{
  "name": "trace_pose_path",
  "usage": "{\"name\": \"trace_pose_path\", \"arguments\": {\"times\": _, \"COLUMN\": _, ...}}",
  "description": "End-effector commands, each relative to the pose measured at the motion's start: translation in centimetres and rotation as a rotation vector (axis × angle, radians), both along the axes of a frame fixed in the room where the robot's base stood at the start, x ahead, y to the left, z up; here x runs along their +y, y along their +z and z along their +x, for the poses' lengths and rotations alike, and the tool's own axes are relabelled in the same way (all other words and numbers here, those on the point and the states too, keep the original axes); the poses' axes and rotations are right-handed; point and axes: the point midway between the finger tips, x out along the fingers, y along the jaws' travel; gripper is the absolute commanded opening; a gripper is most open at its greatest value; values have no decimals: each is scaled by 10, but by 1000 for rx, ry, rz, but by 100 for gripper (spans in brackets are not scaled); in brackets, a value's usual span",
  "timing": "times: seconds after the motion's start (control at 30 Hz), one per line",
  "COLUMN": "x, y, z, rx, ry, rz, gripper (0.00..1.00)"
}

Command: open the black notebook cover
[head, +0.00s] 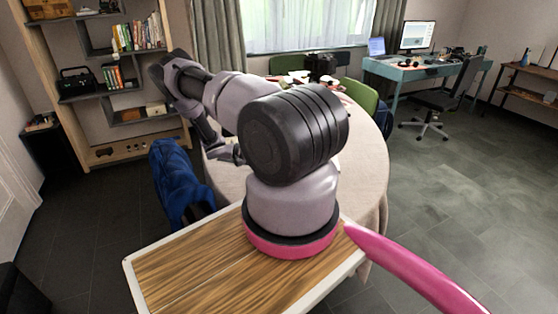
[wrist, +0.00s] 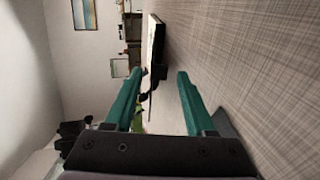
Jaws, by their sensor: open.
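In the wrist view my gripper (wrist: 163,73) shows two teal fingers spread apart with a gap between them. The picture is turned sideways, with the cloth-covered table (wrist: 240,50) on the right. A flat dark thing with a pale face, probably the black notebook (wrist: 157,43), appears nearly edge-on just past the fingertips. I cannot tell whether its cover is raised or whether a finger touches it. In the head view my gripper (head: 232,155) is low over the left side of the round table; I cannot make out the notebook there, and my arm hides much of the tabletop.
A blue chair or draped cloth (head: 180,180) stands at the table's left edge. Green chairs (head: 360,96) are behind the table, with a dark object (head: 321,66) near its far edge. A shelf (head: 105,80) stands at the left. Open floor (head: 450,190) lies to the right.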

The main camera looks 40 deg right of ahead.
Motion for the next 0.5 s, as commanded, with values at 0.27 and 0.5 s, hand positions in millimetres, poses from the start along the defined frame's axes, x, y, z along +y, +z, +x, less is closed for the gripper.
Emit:
{"name": "trace_pose_path", "arguments": {"times": 0.27, "x": -24, "y": -8, "z": -16, "rx": 0, "ry": -1, "rz": 0, "gripper": 55}}
{"name": "trace_pose_path", "arguments": {"times": 0.5, "x": -25, "y": -8, "z": -17, "rx": -1, "ry": 1, "rz": 1, "gripper": 55}}
